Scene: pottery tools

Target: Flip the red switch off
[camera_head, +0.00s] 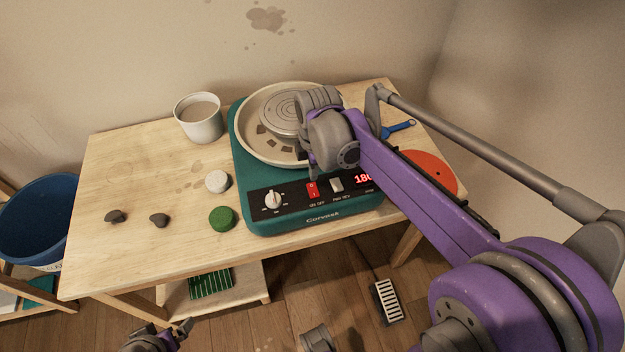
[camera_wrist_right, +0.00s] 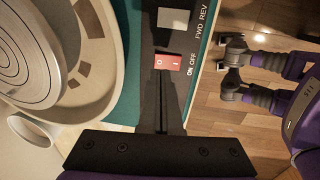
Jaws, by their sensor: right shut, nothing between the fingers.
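The red switch (camera_head: 313,189) is a small rocker on the black front panel of the teal pottery wheel (camera_head: 262,220), above the "ON OFF" label. In the right wrist view the red switch (camera_wrist_right: 168,62) shows its O and I marks. My right gripper (camera_wrist_right: 162,80) is shut and empty, with its black fingertips right at the switch's edge; I cannot tell whether they touch it. In the head view my right wrist hangs over the wheel and mostly hides those fingers. My left gripper (camera_head: 182,329) is low at the bottom edge, away from the switch; its finger opening is unclear.
A white knob (camera_head: 272,200) and a grey FWD/REV switch (camera_head: 336,185) flank the red switch. A lit red display (camera_head: 363,179) is at right. A cup (camera_head: 199,119), white and green discs, dark lumps, a blue tool and an orange disc (camera_head: 430,172) lie around the wheel.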

